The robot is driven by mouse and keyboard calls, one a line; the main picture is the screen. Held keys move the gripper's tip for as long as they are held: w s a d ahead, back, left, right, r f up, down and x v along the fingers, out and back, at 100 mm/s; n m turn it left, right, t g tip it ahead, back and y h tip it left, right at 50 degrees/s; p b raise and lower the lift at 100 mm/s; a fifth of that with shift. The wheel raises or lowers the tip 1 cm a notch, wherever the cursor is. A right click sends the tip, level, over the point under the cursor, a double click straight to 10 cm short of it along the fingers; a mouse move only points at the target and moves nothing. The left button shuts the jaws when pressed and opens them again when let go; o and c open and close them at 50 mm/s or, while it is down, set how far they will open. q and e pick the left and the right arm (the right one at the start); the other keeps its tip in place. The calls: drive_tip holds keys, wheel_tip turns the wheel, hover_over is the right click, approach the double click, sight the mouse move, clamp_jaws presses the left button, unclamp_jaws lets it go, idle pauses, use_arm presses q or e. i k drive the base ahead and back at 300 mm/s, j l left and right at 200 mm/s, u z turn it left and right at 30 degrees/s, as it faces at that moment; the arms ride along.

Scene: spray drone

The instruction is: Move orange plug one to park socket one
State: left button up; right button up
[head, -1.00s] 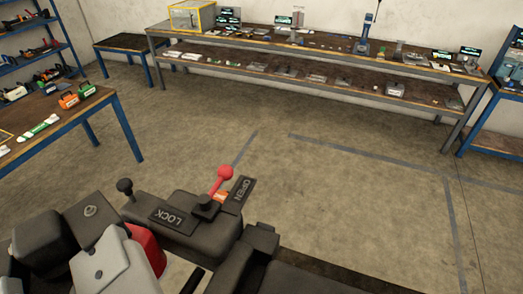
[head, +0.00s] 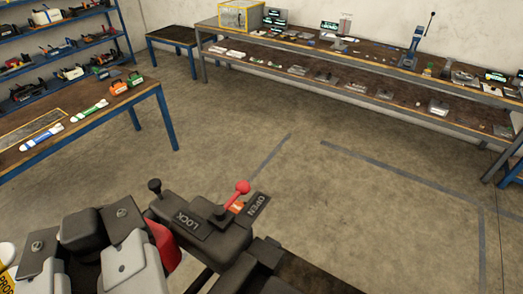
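Neither of my grippers shows in the head view. A dark machine body with a lock lever base (head: 190,222) fills the bottom left foreground, marked LOCK and OPEN. Its lever ends in a red knob (head: 242,187), near the OPEN plate (head: 257,205). A small orange part (head: 236,207) sits beneath the lever; I cannot tell if it is orange plug one. I cannot make out park socket one. Grey blocks with round bolts (head: 123,264) and a red part (head: 163,243) lie left of the lever.
A blue-legged table (head: 125,100) at left holds orange (head: 118,87) and green (head: 135,78) boxes and two tube-like items. Blue shelves (head: 95,40) stand behind it. A long two-tier bench (head: 300,48) runs along the back wall. Open floor (head: 380,200) with taped lines lies between.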

sight(235, 208)
drive_tip(key=i+j+z, duration=0.2)
drive_tip(key=i+z, duration=0.15)
drive_tip(key=z, duration=0.3)
drive_tip(key=i+j+z, duration=0.3)
drive_tip(key=z, duration=0.35)
drive_tip(key=i+j+z, duration=0.2)
drive_tip(key=j+z, duration=0.45)
drive_tip(key=i+j+z, duration=0.1)
drive_tip(key=j+z, duration=0.4)
drive_tip(key=z, duration=0.15)
drive_tip(key=k+j+z, duration=0.1)
drive_tip(key=j+z, duration=0.55)
drive_tip(key=k+j+z, duration=0.15)
drive_tip(key=j+z, duration=0.3)
drive_tip(key=z, duration=0.2)
drive_tip(key=k+j+z, duration=0.3)
drive_tip(key=z, duration=0.35)
drive_tip(key=k+j+z, duration=0.35)
drive_tip(key=z, duration=0.25)
